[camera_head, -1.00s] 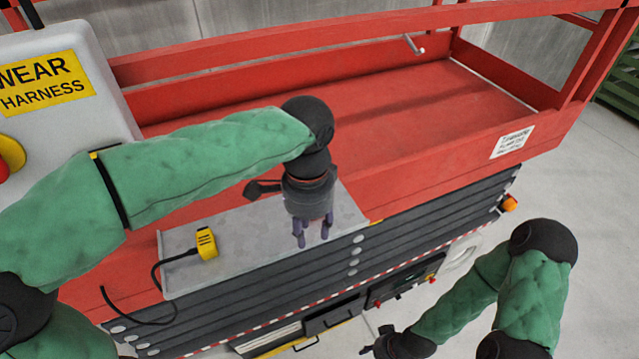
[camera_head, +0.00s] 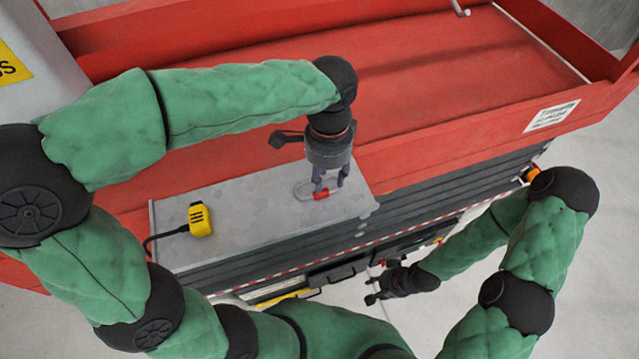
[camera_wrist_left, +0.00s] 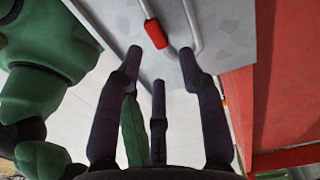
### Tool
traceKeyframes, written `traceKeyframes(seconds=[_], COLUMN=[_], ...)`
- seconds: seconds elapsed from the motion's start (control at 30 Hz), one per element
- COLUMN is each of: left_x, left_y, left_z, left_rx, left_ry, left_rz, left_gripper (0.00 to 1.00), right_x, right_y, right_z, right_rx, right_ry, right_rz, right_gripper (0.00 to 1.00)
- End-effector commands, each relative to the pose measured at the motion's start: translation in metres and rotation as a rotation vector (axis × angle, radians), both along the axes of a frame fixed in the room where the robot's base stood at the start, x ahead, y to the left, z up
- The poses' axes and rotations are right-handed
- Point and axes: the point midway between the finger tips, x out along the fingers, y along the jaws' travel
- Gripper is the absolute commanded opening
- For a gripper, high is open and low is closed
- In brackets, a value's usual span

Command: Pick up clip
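The clip is a grey metal loop with a red sleeve (camera_head: 321,194), lying on the grey metal shelf (camera_head: 255,222). In the left wrist view its red sleeve (camera_wrist_left: 155,33) and grey wire show just beyond my fingertips. My left gripper (camera_head: 331,186) points down at the clip, with its fingers spread. In the left wrist view the left gripper (camera_wrist_left: 163,62) is open and empty, its fingertips apart from the clip as far as I can tell. My right gripper (camera_head: 372,283) hangs low beside the lift's side, far from the clip; its fingers look apart.
A yellow device (camera_head: 200,219) with a black cable lies on the left of the shelf. The red lift platform (camera_head: 430,85) rises behind the shelf. The shelf's right end drops away near the clip.

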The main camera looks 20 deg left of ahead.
Motion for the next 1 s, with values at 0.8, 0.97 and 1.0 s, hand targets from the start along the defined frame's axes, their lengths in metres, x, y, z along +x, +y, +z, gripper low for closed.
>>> traceKeyframes(seconds=[0.8,0.97,1.0], left_x=[0.001,0.001,0.001], left_y=[0.000,0.000,0.000], left_z=[-0.049,-0.049,-0.049], left_rx=[0.000,0.000,0.000], left_ry=[0.000,0.000,0.000], left_rz=[0.000,0.000,0.000], left_gripper=[0.00,0.00,0.00], right_x=[0.000,0.000,0.000], right_y=[0.000,0.000,0.000], right_z=[0.010,0.010,0.010], right_rx=[0.000,0.000,0.000], right_ry=[0.001,0.001,0.001], right_rz=[0.000,0.000,0.000], right_gripper=[0.40,0.40,0.40])
